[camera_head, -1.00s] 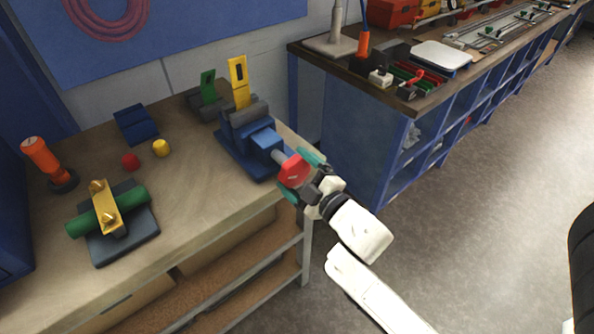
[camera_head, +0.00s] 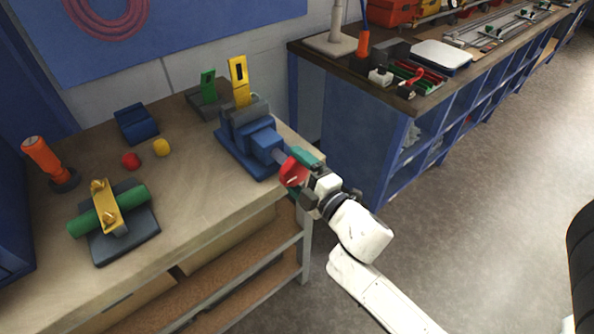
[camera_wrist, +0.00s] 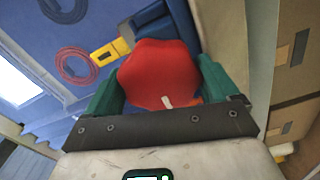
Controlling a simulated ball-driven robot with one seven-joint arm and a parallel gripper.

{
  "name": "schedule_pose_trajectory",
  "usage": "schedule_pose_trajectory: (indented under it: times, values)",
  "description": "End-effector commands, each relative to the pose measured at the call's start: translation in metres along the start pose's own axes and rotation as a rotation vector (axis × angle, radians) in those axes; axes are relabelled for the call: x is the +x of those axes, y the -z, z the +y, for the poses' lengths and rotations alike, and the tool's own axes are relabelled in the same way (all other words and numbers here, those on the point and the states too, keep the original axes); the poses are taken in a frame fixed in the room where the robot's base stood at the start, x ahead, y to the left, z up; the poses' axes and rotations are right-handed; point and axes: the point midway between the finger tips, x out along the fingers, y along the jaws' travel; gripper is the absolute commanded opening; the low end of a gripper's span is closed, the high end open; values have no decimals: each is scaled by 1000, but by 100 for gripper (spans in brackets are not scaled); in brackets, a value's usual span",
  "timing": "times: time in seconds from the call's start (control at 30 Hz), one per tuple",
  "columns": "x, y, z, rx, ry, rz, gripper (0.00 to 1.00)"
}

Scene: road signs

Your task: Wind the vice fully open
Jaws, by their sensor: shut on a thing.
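The blue vice (camera_head: 250,140) stands at the right end of the wooden bench in the head view. A grey shaft runs from it to a red handle knob (camera_head: 292,172) beyond the bench edge. My gripper (camera_head: 300,172) is shut on the red knob with its teal fingers. In the wrist view the red knob (camera_wrist: 160,75) fills the space between the two teal fingers, and a white mark shows on it. Part of the blue vice body (camera_wrist: 160,25) shows behind the knob. The vice's jaw gap is hard to make out.
A blue workbench (camera_head: 365,135) stands to the right.

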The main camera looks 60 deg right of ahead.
Motion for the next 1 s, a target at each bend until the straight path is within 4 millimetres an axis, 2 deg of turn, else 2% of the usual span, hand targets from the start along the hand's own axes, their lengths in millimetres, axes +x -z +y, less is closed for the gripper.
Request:
schedule_pose_trajectory:
  times: [0.2,0.23,0.33,0.67,0.77,1.0]
  values:
    - [0,0,-2,1,5,-1,58]
    - [0,-1,-2,1,5,-1,91]
    - [0,0,-2,2,4,-1,100]
    - [-6,-1,-2,0,2,-1,100]
    - [-18,-2,-4,0,3,-2,100]
    - [-64,-2,-5,1,4,-3,100]
